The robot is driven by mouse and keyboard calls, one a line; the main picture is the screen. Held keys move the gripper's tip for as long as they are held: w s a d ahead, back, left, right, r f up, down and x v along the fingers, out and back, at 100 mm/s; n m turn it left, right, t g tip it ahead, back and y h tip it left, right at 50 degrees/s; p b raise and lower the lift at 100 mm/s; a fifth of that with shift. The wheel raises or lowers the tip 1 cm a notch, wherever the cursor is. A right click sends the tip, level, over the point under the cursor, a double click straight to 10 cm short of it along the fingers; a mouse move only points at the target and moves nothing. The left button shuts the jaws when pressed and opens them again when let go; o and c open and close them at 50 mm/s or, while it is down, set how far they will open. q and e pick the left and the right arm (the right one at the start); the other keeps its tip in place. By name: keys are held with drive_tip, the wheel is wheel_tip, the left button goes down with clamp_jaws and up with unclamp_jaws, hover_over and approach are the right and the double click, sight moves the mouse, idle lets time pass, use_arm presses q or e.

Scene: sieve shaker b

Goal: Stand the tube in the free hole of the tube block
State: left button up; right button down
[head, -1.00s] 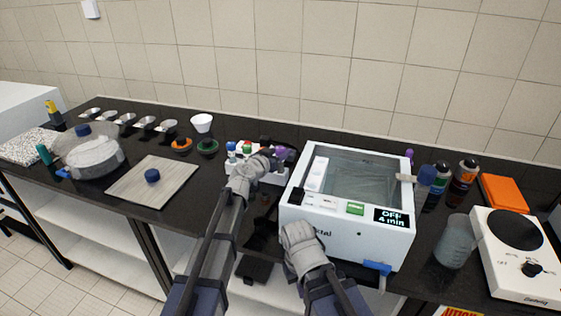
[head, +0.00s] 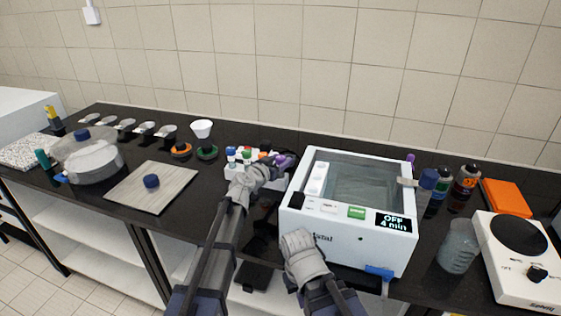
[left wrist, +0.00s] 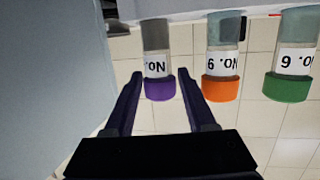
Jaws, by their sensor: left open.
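In the left wrist view, which appears upside down, a purple-capped tube (left wrist: 159,86), an orange-capped tube (left wrist: 221,88) and a green-capped tube (left wrist: 288,86) stand in a row against a pale block edge. My left gripper (left wrist: 158,75) is open, its fingers on either side of the purple cap with gaps. A purple cap (head: 285,161) also shows in the head view. The free hole is hidden. My right gripper's fingers are not seen.
A white funnel (head: 202,130), a wooden board (head: 135,198) and a clear lidded bowl (head: 92,165) lie left. Bottles, a beaker (head: 458,247) and a hotplate (head: 520,262) stand right.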

use_arm(q)
drive_tip(key=p+v, duration=0.2)
drive_tip(key=v, duration=1)
drive_tip(key=shift+r, duration=0.1)
